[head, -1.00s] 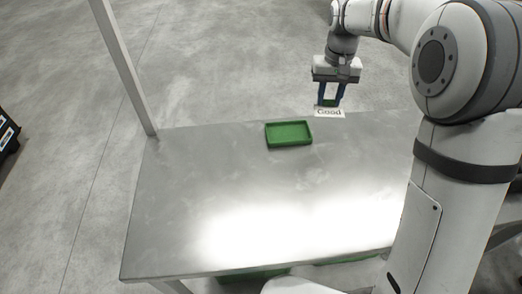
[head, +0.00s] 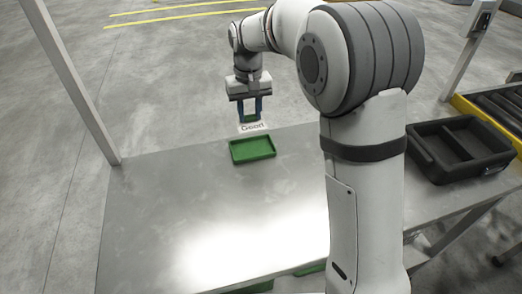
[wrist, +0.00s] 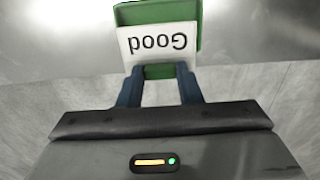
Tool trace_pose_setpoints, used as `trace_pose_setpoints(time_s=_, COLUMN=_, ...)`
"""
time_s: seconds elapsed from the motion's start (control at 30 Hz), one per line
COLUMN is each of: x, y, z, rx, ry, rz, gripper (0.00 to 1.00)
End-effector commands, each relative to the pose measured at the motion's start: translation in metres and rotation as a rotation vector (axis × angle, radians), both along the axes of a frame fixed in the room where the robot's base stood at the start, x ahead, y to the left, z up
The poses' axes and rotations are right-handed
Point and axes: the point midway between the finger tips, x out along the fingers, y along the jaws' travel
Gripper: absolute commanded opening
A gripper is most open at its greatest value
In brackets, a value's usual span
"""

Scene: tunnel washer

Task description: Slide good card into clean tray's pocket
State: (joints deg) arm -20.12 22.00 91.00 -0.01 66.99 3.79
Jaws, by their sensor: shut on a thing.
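The white card (head: 254,127) with the black word "Good" is in my gripper (head: 251,117). My gripper is shut on it by a green part between the blue fingers. The green tray (head: 252,150) is shallow and rimmed, and looks empty, near the table's far edge. In the head view the card is just beyond the tray's far side. In the wrist view the card (wrist: 158,44) covers part of the green tray (wrist: 155,12), and my gripper (wrist: 159,72) is below it. I cannot tell the gap between card and tray, or make out a pocket.
The metal table (head: 170,220) is bare around the tray. A grey post (head: 72,85) stands at its left corner. A black compartmented bin (head: 462,150) sits at the right, with a roller conveyor (head: 505,108) behind it. Some green shows under the table's front edge.

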Motion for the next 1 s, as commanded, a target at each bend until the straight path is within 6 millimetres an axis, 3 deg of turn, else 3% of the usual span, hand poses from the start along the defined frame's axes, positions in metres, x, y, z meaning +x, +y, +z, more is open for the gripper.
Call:
trace_pose_setpoints(time_s=0.13, x=-0.001, y=-0.001, z=-0.027, rx=-0.002, ry=0.006, rz=0.000, gripper=0.10)
trace_pose_setpoints(time_s=0.6, x=0.000, y=-0.001, z=-0.085, rx=-0.001, ry=0.004, rz=-0.002, gripper=0.10)
trace_pose_setpoints(time_s=1.0, x=0.000, y=-0.002, z=-0.093, rx=0.000, ry=0.000, rz=-0.003, gripper=0.10)
